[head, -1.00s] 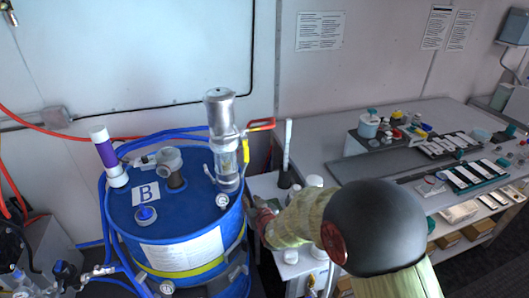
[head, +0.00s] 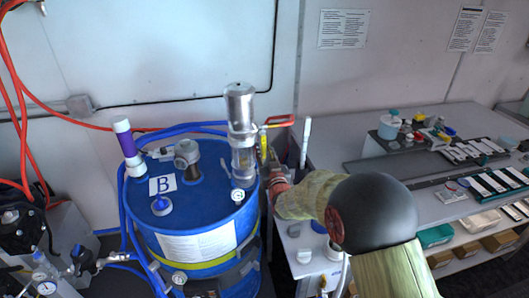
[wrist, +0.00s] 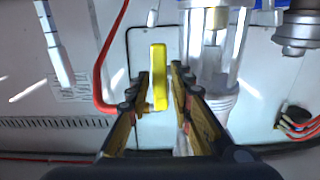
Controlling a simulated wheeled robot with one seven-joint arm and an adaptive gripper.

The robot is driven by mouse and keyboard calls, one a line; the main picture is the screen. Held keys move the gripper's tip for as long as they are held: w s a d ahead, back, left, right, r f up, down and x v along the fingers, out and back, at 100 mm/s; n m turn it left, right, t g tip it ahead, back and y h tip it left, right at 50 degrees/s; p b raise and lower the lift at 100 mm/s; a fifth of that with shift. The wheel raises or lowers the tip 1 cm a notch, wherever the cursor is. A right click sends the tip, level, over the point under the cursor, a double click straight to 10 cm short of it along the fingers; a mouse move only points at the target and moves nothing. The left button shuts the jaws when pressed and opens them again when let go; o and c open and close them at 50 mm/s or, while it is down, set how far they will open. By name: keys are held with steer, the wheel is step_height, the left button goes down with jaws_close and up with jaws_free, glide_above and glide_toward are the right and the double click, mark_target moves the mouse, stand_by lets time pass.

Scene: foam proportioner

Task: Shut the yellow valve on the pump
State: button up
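The pump (head: 241,112), a silver cylinder with a clear lower section, stands on top of the blue drum. The yellow valve (head: 262,139) is a narrow upright handle at the pump's right side, next to a red hose. In the wrist view the yellow valve handle (wrist: 160,76) stands upright between the two fingertips of my gripper (wrist: 161,84). My gripper is open, with a visible gap on each side of the handle. In the head view my gripper (head: 270,163) is just below and right of the valve, partly hidden by my arm.
The blue drum (head: 215,215) marked B stands left of my arm. The red hose (wrist: 101,75) curves close to the left finger in the wrist view. The clear pump body (wrist: 212,65) is close on the right. A grey bench (head: 345,125) with small items lies right.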

steer(key=shift+w+a, duration=0.1)
steer(key=shift+w, duration=0.1)
steer(key=shift+c, duration=0.7)
steer(key=c, duration=0.4)
jaws_close()
